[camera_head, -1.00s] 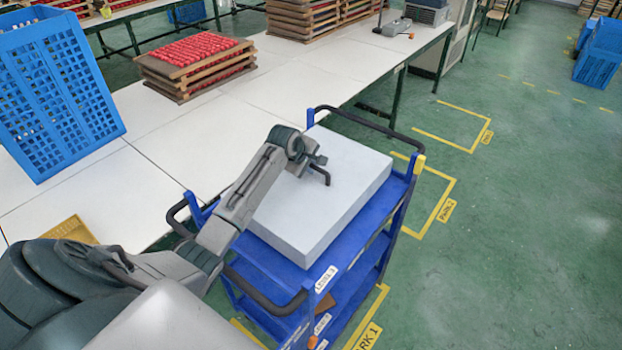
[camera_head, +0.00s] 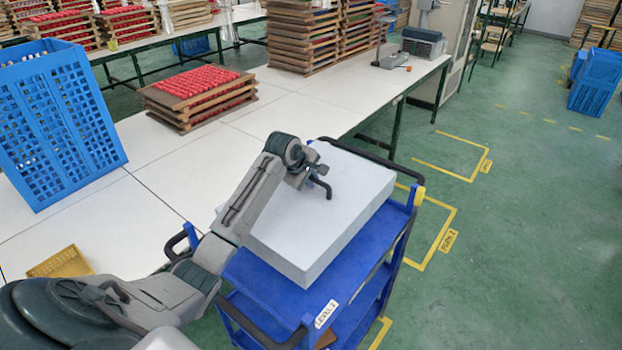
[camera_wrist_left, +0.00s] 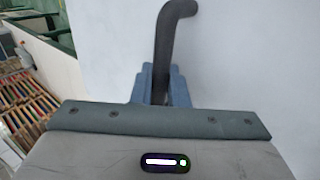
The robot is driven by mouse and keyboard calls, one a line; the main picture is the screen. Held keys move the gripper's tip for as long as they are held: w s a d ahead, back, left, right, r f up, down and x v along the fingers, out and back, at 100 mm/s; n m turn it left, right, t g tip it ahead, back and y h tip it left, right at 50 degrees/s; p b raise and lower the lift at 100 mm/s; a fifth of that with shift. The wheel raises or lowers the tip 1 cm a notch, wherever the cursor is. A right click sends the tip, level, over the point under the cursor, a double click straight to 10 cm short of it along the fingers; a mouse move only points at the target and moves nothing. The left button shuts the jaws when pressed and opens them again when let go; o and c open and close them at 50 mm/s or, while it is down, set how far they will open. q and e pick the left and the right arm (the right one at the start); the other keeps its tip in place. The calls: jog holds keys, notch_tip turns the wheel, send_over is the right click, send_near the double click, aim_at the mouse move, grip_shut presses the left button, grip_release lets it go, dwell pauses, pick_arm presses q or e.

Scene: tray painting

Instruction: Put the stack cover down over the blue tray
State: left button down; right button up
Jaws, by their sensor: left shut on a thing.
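The stack cover (camera_head: 325,215) is a light grey box shape with a dark bent handle (camera_head: 326,190) on its top. It is over the top deck of the blue trolley (camera_head: 262,288), with a strip of blue deck bare on the near side. My left gripper (camera_head: 314,181) is shut on the handle. In the left wrist view the handle (camera_wrist_left: 165,45) rises from between the gripper's fingers (camera_wrist_left: 160,84), with the pale cover (camera_wrist_left: 235,60) behind. I cannot make out a separate blue tray; the cover hides what is under it. My right gripper is not in view.
A white bench (camera_head: 150,155) runs along the left with a blue crate (camera_head: 60,125), a yellow tray (camera_head: 60,263) and a stack of red-filled wooden trays (camera_head: 200,98). The trolley's dark far rail (camera_head: 375,158) is close behind the cover. Green floor is open at the right.

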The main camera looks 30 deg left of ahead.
pick_arm(q)
notch_tip(320, 180, up, 4)
jog(key=p, duration=0.3)
jog(key=shift+r, duration=1.85)
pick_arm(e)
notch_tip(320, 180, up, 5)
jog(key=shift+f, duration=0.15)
pick_arm(q)
jog(key=shift+s+f, duration=0.1)
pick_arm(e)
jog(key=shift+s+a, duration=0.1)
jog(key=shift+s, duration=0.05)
